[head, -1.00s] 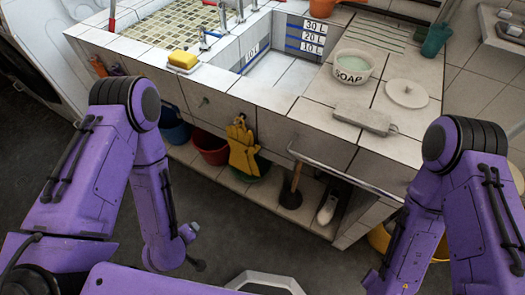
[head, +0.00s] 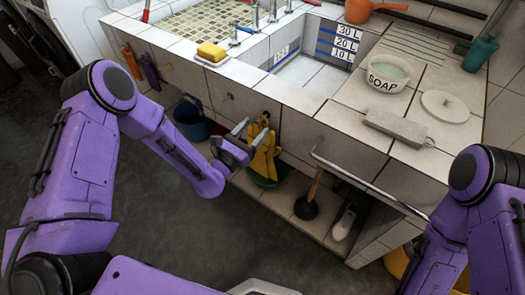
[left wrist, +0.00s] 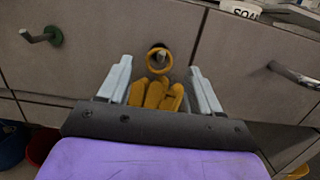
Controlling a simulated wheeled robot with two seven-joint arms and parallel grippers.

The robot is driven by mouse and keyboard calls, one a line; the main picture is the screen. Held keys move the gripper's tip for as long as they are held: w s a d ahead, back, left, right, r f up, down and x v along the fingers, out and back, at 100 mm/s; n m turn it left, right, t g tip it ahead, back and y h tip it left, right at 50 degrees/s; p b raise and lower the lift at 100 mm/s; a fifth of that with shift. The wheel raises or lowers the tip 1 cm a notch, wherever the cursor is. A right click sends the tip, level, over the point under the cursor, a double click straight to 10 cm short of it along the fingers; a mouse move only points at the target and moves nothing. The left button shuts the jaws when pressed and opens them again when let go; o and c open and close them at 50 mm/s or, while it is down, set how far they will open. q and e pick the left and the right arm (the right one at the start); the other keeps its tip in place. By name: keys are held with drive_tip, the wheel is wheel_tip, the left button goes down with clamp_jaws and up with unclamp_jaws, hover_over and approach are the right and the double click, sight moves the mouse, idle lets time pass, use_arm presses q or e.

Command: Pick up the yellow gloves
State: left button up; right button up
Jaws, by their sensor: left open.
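The yellow gloves (head: 264,160) hang on the front of the tiled sink counter. In the left wrist view the gloves (left wrist: 158,95) hang by a yellow ring from a hook, fingers visible between my jaws. My left gripper (head: 248,133) is open in front of the gloves. In the left wrist view its fingertips (left wrist: 161,68) stand on either side of the gloves, just below the ring. I cannot tell whether they touch. The lower part of the gloves is hidden there by the gripper body. My right gripper is out of view; only my right arm shows.
A blue bucket (head: 191,120) and a green basin (head: 262,180) stand on the low shelf. A plunger (head: 308,200) and a metal rail (head: 365,178) are to the right. A green-based hook (left wrist: 52,36) projects left of the gloves. The floor in front is clear.

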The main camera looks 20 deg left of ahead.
sight(260, 120)
use_arm(q)
drive_tip(key=x, duration=0.4)
drive_tip(key=shift+a, duration=0.1)
drive_tip(key=shift+s, duration=0.1)
clamp_jaws()
drive_tip(key=shift+r, duration=0.1)
